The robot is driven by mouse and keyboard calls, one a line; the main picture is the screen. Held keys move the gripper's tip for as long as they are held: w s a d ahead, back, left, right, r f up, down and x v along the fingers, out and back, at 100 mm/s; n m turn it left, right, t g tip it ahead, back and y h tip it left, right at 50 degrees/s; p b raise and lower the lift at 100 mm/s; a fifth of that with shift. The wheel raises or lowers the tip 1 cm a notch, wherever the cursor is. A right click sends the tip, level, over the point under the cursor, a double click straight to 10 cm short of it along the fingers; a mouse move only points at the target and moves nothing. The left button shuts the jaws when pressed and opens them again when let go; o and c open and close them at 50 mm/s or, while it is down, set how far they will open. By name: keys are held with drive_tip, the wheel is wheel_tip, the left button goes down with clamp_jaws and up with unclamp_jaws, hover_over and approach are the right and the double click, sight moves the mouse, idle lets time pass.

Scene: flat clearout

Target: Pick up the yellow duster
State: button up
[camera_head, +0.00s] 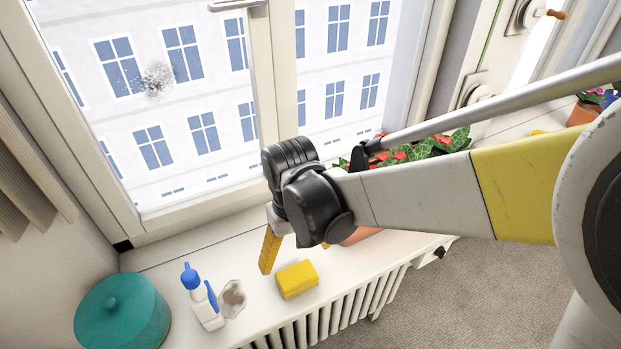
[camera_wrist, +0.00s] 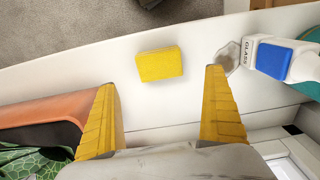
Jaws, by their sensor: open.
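The yellow duster (camera_head: 297,280) is a small folded block lying on the white windowsill above the radiator. It also shows in the wrist view (camera_wrist: 160,64), beyond my fingertips and between their lines. My gripper (camera_wrist: 160,93) is open and empty, with its two yellow ribbed fingers spread wide apart. In the head view, one yellow finger of my gripper (camera_head: 268,252) hangs above the sill to the left of the duster. The rest of the gripper is partly hidden behind the black wrist joint. The fingers do not touch the duster.
A glass-cleaner bottle (camera_head: 206,302) with a blue cap, a crumpled greyish thing (camera_head: 232,298) and a teal lidded pot (camera_head: 122,312) stand left of the duster. A potted red-flowered plant (camera_head: 430,147) is on the right. The window (camera_head: 160,100) rises behind; the radiator (camera_head: 330,315) is below.

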sight(297, 275)
drive_tip(key=f, duration=0.1)
drive_tip(key=f+b, duration=0.1)
drive_tip(key=f, duration=0.1)
drive_tip(key=f+b, duration=0.1)
drive_tip(key=f, duration=0.1)
drive_tip(key=shift+s+a+f, duration=0.1)
drive_tip(key=shift+s, duration=0.2)
drive_tip(key=f+b, duration=0.1)
drive_tip(key=f, duration=0.1)
drive_tip(key=f+b, duration=0.1)
drive_tip(key=w+f+b, duration=0.1)
drive_tip(key=f, duration=0.1)
drive_tip(key=shift+f, duration=0.3)
drive_tip(key=shift+r, duration=0.1)
drive_tip(key=c, duration=1)
